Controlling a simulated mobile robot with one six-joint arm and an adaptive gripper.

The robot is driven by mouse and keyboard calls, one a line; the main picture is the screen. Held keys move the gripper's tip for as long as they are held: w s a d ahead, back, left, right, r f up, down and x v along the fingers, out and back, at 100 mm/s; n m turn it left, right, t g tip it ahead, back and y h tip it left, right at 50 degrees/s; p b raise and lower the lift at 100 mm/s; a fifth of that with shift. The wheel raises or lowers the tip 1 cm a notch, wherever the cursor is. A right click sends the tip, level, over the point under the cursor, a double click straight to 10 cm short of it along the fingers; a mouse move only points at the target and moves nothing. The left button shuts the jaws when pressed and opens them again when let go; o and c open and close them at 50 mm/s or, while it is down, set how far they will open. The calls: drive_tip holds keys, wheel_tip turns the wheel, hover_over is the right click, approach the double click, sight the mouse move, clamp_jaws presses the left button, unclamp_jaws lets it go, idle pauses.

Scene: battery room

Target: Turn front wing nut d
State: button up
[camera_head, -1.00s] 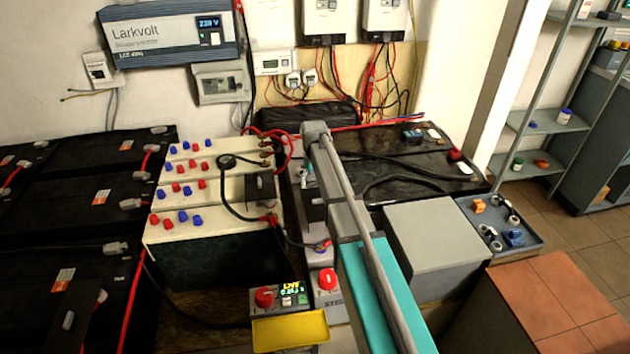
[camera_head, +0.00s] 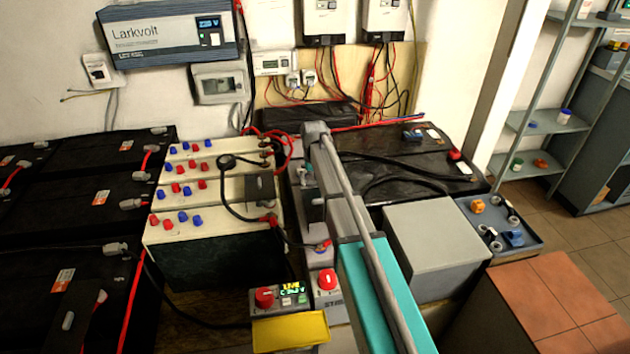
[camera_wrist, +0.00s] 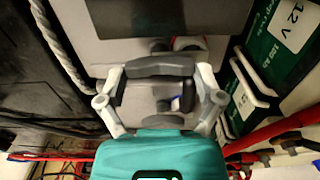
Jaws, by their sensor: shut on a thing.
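In the wrist view my gripper (camera_wrist: 160,94) reaches down over a light grey surface, its dark pads closed around a small grey part. This appears to be a wing nut (camera_wrist: 162,106), with a little blue beside it. The pads and teal casing partly cover it, and no letter is readable. In the head view my arm crosses the middle and hides most of the gripper and the spot it holds. The cream-topped batteries (camera_head: 178,230) left of the arm carry rows of red and blue caps.
A charger with a red knob (camera_head: 264,297) and a yellow tray (camera_head: 290,331) stand in front. A grey box (camera_head: 435,245) and a blue-grey tray of fittings (camera_head: 531,242) lie right of my arm. Black cables cross the batteries. Red cables (camera_wrist: 270,130) run close to the gripper.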

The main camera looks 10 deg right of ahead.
idle(0.3)
drive_tip(key=o, duration=0.9)
drive_tip(key=shift+c, duration=0.2)
drive_tip(key=shift+r, duration=0.1)
